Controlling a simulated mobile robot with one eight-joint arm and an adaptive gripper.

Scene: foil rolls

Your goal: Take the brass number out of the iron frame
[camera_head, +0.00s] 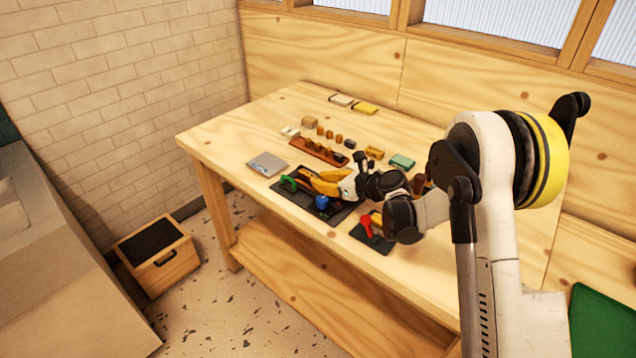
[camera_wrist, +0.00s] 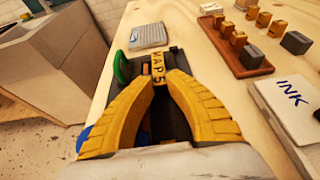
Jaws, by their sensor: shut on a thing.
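The dark iron frame (camera_head: 318,212) lies on the table and also shows in the wrist view (camera_wrist: 177,62). It has a green handle (camera_head: 288,183) at one end and a blue knob (camera_head: 322,202). In the wrist view, a short row of brass pieces (camera_wrist: 157,63) in the frame carries letters and a 5, the 5 nearest me. My gripper (camera_wrist: 160,84), with yellow fingers, is shut on the brass number (camera_wrist: 159,79) at the near end of the row. The number still appears in line with the letters; its lower part is hidden by the fingers.
A brown tray (camera_wrist: 220,50) with brass and dark blocks stands to the right, near a white INK pad (camera_wrist: 290,100). A grey slab (camera_head: 267,164) lies beyond the handle. A dark plate with a red knob (camera_head: 367,225) sits near the front edge.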

